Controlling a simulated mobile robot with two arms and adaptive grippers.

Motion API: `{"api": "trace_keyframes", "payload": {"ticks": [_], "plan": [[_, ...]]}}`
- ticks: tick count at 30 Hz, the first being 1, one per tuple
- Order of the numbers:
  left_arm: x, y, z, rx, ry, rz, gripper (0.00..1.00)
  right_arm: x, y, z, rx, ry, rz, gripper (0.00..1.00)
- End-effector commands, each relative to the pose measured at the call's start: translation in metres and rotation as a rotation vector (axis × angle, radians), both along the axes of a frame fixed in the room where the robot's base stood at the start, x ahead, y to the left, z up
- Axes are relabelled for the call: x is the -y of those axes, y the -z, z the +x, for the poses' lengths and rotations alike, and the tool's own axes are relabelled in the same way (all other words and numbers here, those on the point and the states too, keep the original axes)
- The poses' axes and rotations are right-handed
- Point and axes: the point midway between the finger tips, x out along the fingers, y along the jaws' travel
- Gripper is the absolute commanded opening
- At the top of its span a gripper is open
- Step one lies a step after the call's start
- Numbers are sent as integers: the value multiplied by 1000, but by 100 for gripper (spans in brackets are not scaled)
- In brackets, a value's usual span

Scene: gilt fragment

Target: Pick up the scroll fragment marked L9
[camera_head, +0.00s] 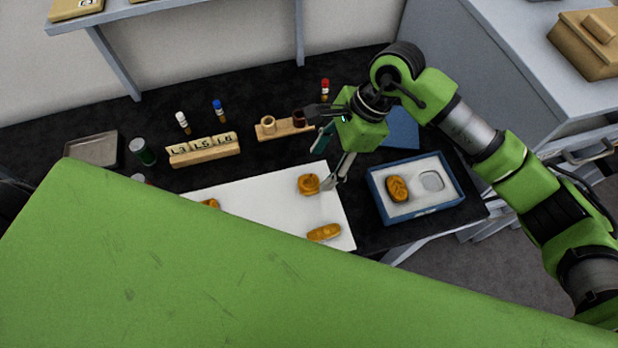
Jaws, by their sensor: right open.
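Golden-brown scroll fragments lie on a white mat (262,203): a round one (308,185), a long one (324,232), and one partly hidden (211,203) behind my green body. Another fragment (397,188) sits in the left recess of a blue-edged box (421,210). No L9 mark is readable on any of them, so I cannot tell which is L9. My right gripper (329,168) is open and empty, pointing down over the mat's right side, close to the round fragment. Whether it touches that fragment is unclear. My left gripper is not in view.
A wooden holder (203,151) carries lettered tiles. A wooden stand (284,130), small bottles (183,122), a dark green jar (142,152) and a grey tray (92,149) stand behind the mat. The box's right recess (432,181) is empty. My green body hides the front.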

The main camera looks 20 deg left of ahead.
Motion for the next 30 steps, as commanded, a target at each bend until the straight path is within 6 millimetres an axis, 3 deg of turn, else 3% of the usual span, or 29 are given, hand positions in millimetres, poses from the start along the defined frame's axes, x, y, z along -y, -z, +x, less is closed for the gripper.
{"api": "trace_keyframes", "payload": {"ticks": [21, 29, 30], "plan": [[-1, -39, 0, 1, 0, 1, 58, -29, 70, -12, -2, 1, 3, 54], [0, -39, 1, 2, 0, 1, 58, -29, 74, -12, 0, 1, 4, 54], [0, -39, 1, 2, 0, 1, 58, -29, 74, -12, 0, 1, 4, 44]]}}
